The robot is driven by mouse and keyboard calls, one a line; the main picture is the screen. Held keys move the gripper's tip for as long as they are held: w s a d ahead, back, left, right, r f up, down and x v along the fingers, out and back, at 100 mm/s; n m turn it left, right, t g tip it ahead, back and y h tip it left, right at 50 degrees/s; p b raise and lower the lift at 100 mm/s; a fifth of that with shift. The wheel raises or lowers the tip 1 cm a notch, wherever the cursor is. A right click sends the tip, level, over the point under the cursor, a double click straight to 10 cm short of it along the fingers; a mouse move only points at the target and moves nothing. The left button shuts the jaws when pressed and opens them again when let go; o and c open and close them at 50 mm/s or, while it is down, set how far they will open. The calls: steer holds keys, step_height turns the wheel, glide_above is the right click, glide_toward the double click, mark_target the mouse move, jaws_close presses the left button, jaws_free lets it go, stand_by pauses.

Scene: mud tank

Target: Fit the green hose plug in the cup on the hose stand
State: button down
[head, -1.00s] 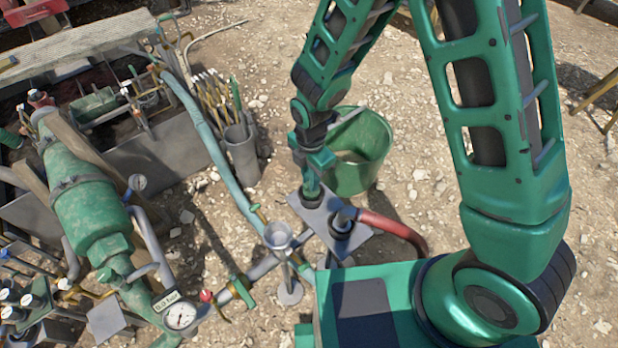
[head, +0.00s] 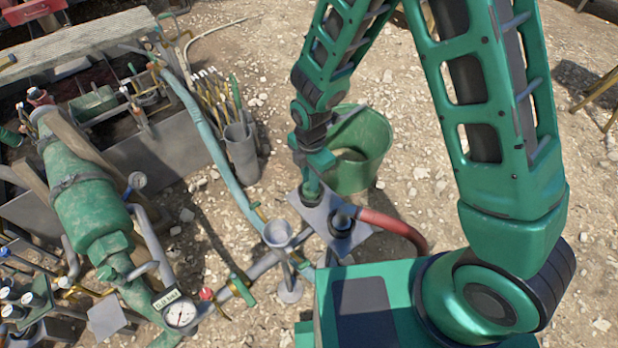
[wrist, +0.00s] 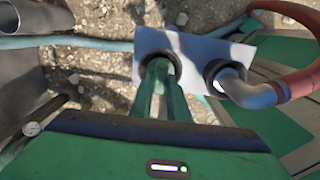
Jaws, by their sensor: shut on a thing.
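My gripper (head: 311,191) points down at the left black collar on a grey plate (head: 318,212). In the wrist view its two green fingers (wrist: 163,82) reach into that black collar (wrist: 146,63) and are shut on a green piece, apparently the green hose plug. The plug is mostly hidden by the fingers and the collar. The plate's other collar (head: 341,222) holds a grey elbow (wrist: 250,93) with a red hose (head: 398,229). Left of the plate, an open grey cup (head: 278,233) stands on a post with a round foot.
A green bucket (head: 366,165) stands close behind my gripper. A grey tube holder (head: 241,151) with rods stands to the left. Gravel is open at the right.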

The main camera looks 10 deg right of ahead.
steer(key=shift+f, duration=0.45)
steer(key=c, duration=1.6)
jaws_free()
step_height(320, 180, up, 11)
steer(key=shift+f, duration=0.1)
